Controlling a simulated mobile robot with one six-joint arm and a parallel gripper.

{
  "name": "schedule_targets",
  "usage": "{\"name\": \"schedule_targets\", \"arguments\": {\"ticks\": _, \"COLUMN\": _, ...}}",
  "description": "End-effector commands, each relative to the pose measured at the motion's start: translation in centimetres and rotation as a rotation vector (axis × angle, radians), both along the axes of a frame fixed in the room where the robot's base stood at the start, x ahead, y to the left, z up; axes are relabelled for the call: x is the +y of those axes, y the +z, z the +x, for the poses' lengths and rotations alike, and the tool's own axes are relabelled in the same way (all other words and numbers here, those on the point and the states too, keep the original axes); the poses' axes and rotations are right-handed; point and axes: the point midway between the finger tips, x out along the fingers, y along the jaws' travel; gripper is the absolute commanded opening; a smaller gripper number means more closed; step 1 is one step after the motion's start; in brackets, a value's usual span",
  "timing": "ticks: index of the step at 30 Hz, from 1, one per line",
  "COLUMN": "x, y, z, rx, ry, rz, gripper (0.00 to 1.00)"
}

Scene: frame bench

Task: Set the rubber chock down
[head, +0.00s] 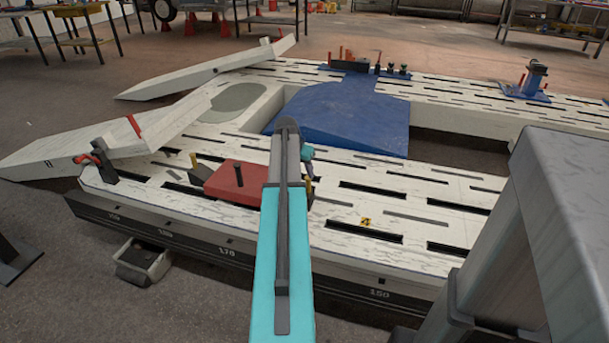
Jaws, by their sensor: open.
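My teal and grey arm reaches forward over the near deck of the frame bench (440,217). A small teal and dark part of my gripper's end (308,160) shows just right of the arm's far tip, low over the deck. My gripper is open, but the arm link covers most of it, and its fingertips cannot be made out. I cannot pick out the rubber chock with certainty; it may be hidden behind the arm.
A red block (223,182) with a black knob sits on the deck left of my arm. A red-handled clamp (98,164) stands at the left corner. White ramps (65,160) lie left, a blue ramp plate (350,115) behind. The slotted deck right of my arm is largely clear.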

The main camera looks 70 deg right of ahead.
Motion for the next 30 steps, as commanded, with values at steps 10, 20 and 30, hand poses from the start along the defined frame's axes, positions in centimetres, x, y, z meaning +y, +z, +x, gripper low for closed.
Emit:
{"name": "schedule_targets", "arguments": {"ticks": 10, "x": 0.35, "y": 0.84, "z": 0.08, "rx": 0.0, "ry": 0.0, "rz": 0.0, "gripper": 0.43}}
{"name": "schedule_targets", "arguments": {"ticks": 20, "x": 0.34, "y": 0.81, "z": 0.08, "rx": 0.0, "ry": 0.0, "rz": 0.0, "gripper": 0.43}}
{"name": "schedule_targets", "arguments": {"ticks": 30, "x": 0.71, "y": 0.45, "z": 0.49, "rx": 0.001, "ry": 0.009, "rz": 0.004, "gripper": 0.43}}
